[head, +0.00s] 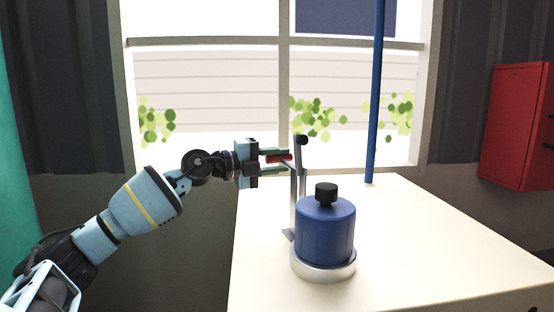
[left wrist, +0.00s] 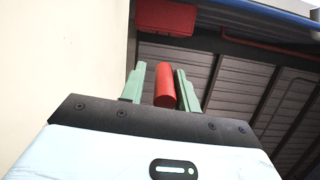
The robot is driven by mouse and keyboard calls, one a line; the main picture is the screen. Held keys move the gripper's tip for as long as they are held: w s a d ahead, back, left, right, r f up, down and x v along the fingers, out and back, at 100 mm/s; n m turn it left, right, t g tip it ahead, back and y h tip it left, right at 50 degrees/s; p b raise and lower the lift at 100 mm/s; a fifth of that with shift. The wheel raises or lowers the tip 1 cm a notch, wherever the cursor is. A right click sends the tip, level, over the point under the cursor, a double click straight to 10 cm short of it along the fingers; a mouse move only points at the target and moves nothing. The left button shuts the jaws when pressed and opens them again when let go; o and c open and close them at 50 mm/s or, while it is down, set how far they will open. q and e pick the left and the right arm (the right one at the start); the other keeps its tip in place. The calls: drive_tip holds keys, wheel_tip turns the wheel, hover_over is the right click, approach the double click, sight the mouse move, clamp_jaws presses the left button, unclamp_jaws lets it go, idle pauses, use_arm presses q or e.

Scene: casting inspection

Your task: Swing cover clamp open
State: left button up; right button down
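The cover clamp (head: 295,205) is a thin grey upright beside a blue cylindrical cover, with a dark knob at its top and a red handle (head: 277,158) pointing left. The blue cover (head: 325,232) has a black knob (head: 327,194) and sits on a pale round base (head: 323,268). My left gripper (head: 284,160) reaches in from the left, its green fingers on either side of the red handle. In the left wrist view the red handle (left wrist: 165,88) stands between the fingers, with a visible gap on its left and a narrower one on its right. My right gripper is not in view.
The pale table (head: 440,245) is otherwise clear, mostly to the right of the cover. A blue vertical pole (head: 376,100) rises at the table's back. A red wall box (head: 517,127) hangs at the right. A window fills the back.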

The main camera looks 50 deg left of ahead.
use_arm(q)
drive_tip(key=shift+o, duration=0.8)
drive_tip(key=shift+r, duration=0.1)
drive_tip(key=shift+a, duration=0.1)
